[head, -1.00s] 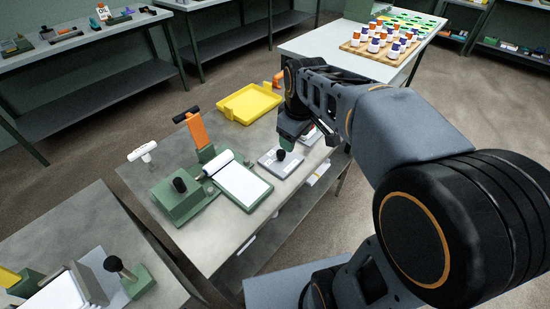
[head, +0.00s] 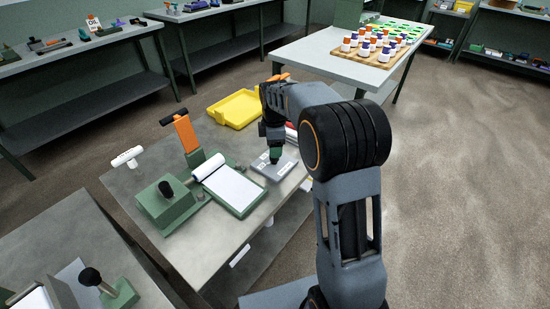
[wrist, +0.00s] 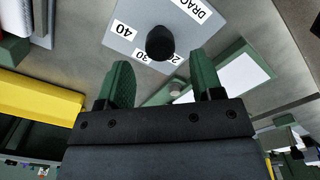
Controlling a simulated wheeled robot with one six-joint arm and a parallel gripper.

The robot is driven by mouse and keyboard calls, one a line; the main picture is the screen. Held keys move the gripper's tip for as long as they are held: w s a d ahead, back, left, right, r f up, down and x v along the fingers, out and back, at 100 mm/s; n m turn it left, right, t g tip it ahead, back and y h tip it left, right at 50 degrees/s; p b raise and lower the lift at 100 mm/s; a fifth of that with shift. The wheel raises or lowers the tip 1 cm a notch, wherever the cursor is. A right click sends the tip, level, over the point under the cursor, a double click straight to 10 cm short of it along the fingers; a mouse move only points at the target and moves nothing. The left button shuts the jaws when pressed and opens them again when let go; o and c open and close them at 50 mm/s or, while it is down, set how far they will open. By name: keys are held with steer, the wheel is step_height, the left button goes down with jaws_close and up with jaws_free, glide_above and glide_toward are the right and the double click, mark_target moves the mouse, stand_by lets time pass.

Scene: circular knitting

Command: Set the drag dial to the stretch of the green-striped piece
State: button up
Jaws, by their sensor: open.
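The drag dial is a grey plate (head: 284,172) near the right edge of the table, with printed numbers. In the wrist view its black knob (wrist: 160,42) stands on the plate (wrist: 118,47), with "40", "30", a partly hidden number beginning with 2, and "DRAG" around it. My gripper (head: 275,157) is over the plate in the head view and hides the knob there. In the wrist view the two green fingers of my gripper (wrist: 162,78) are apart and empty, with the knob showing between and just beyond their tips. I cannot make out a green-striped piece.
A green device with a white pad (head: 233,187) stands left of the dial, beside an orange lever (head: 186,133) and a black-knobbed green block (head: 167,202). A yellow tray (head: 235,109) lies behind. Another table (head: 318,47) holds a board of several capped spools.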

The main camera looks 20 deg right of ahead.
steer(key=shift+f, duration=2.6)
steer(key=c, duration=0.9)
steer(key=m+p, duration=0.1)
steer(key=m, duration=0.4)
steer(key=shift+r+m, duration=0.1)
steer(key=shift+m, duration=0.3)
steer(key=m+p, duration=0.1)
steer(key=m, duration=0.4)
steer(key=shift+w+m, duration=0.1)
steer(key=shift+m, duration=0.5)
